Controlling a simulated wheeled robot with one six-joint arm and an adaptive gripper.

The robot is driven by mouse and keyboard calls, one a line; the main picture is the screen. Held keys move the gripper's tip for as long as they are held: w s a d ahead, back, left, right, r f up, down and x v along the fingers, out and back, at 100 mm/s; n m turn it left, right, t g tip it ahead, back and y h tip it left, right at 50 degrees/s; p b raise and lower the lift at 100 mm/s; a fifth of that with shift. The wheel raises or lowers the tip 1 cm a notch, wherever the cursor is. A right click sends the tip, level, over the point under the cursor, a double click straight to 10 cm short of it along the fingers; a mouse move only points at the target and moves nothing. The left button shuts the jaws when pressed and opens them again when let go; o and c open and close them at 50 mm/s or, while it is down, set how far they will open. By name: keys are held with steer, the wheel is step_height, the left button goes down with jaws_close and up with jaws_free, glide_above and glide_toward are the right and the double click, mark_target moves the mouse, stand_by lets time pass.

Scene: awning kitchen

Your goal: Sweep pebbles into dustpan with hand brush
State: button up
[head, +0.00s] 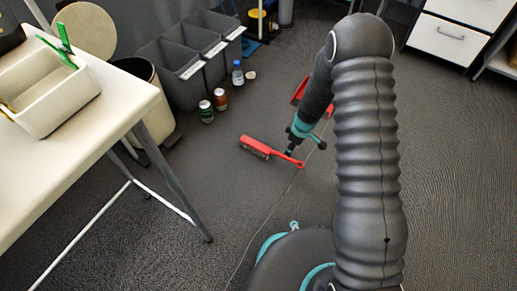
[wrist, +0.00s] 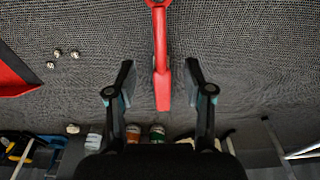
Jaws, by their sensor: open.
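The red hand brush (head: 262,146) lies on the dark floor, its bristled head to the left and its handle running right under my gripper (head: 292,150). In the wrist view my gripper (wrist: 160,86) is open, with one finger on each side of the red brush handle (wrist: 163,90) and visible gaps between. The red dustpan (head: 299,91) is on the floor beyond, partly hidden by my arm. Part of the dustpan (wrist: 14,76) shows at the left of the wrist view. Three small pale pebbles (wrist: 57,53) lie on the floor beside it.
A white table (head: 125,100) with a tray (head: 60,105) is at left. White drawers (head: 447,38) stand at back right. A thin cable (head: 285,195) crosses the floor.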

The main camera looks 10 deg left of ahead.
steer(key=f+b, duration=0.1)
steer(key=f, duration=0.1)
steer(key=f+b, duration=0.1)
steer(key=f, duration=0.1)
steer(key=a+f+b, duration=0.1)
steer(key=f, duration=0.2)
steer(key=shift+w, duration=0.15)
steer(key=shift+a+f, duration=0.15)
steer(key=shift+f, duration=0.6)
jaws_close()
step_height(320, 180, up, 12)
steer(key=p, duration=0.6)
